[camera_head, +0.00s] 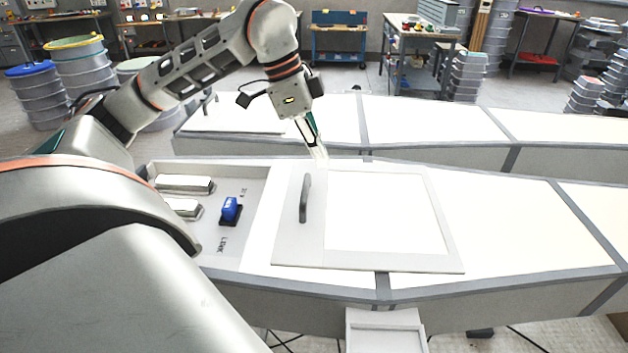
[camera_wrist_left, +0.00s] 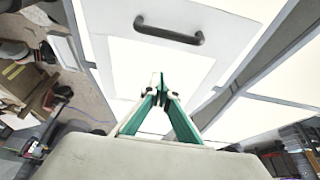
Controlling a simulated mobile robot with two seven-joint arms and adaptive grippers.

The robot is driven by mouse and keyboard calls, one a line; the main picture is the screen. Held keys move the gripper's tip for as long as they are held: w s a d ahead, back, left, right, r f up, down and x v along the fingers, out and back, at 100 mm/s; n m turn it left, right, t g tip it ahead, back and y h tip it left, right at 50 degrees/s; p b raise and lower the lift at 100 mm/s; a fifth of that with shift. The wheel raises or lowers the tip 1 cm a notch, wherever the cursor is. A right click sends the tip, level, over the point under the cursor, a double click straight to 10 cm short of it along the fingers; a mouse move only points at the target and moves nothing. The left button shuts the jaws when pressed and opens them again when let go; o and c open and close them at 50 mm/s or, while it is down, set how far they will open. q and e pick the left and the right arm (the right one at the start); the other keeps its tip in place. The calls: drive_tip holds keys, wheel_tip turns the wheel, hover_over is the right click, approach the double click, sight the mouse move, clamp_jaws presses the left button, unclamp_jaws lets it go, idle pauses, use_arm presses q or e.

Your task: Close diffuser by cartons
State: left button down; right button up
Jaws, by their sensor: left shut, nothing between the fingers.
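The diffuser (camera_head: 440,255) is a white framed panel with a dark grey bar handle (camera_head: 305,198) near its left edge. It lies on the near light table, to the right of an open compartment (camera_head: 258,185). The compartment shows pale lamp-like bars (camera_head: 185,184) and a blue switch (camera_head: 230,208). My left gripper (camera_head: 319,152) is shut and empty, above the panel's far edge and apart from the handle. In the left wrist view its green fingers (camera_wrist_left: 161,80) meet at the tips, and the handle (camera_wrist_left: 168,30) shows beyond them. My right gripper is not in view.
A second light table (camera_head: 440,115) stands behind, with another handled panel (camera_head: 235,122) at its left. A pale box-like thing (camera_head: 385,335) is at the near edge. Brown box-like items (camera_wrist_left: 42,98) lie on the floor in the wrist view. The table right of the diffuser is clear.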

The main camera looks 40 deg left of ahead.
use_arm(q)
hover_over(312, 204)
drive_tip(key=w+d, duration=0.2)
drive_tip(key=d, duration=0.1)
wheel_tip(312, 204, down, 6)
drive_tip(key=shift+w+a+r, duration=0.1)
drive_tip(key=shift+r, duration=0.15)
drive_tip(key=shift+s+a+f+b, duration=0.15)
drive_tip(key=shift+s+a+f, duration=0.2)
drive_tip(key=shift+a, duration=0.15)
drive_tip(key=shift+s+a+f+b, duration=0.2)
drive_tip(key=shift+s+a, duration=0.1)
drive_tip(key=shift+a, duration=0.2)
drive_tip(key=shift+s+a+f, duration=0.1)
drive_tip(key=shift+s+a, duration=0.35)
